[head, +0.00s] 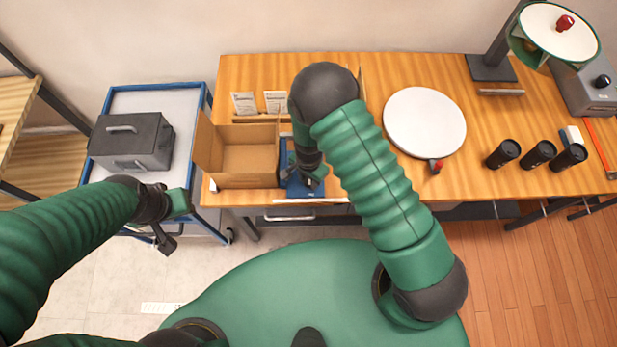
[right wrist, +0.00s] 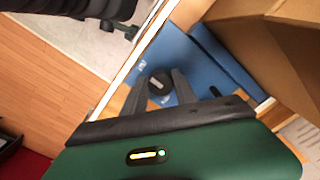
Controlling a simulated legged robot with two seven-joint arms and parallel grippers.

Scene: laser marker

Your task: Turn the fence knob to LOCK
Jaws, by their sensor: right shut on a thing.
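The fence knob (right wrist: 160,84) is a small round black knob on a blue plate (right wrist: 178,58), with small pale marks near it that are too small to read. My right gripper (right wrist: 158,88) is shut on the knob, one finger on each side. In the head view the blue plate (head: 300,190) lies at the table's front edge, and my right gripper (head: 308,182) reaches down to it; the knob is hidden there. My left gripper (head: 168,236) hangs away from the table at the left, and its finger opening is unclear.
An open cardboard box (head: 247,150) stands just left of the blue plate. A blue-framed cart (head: 150,101) carries a grey case (head: 130,140). A white round disc (head: 424,120), several black cups (head: 538,154) and a lamp-like stand (head: 491,68) are on the right.

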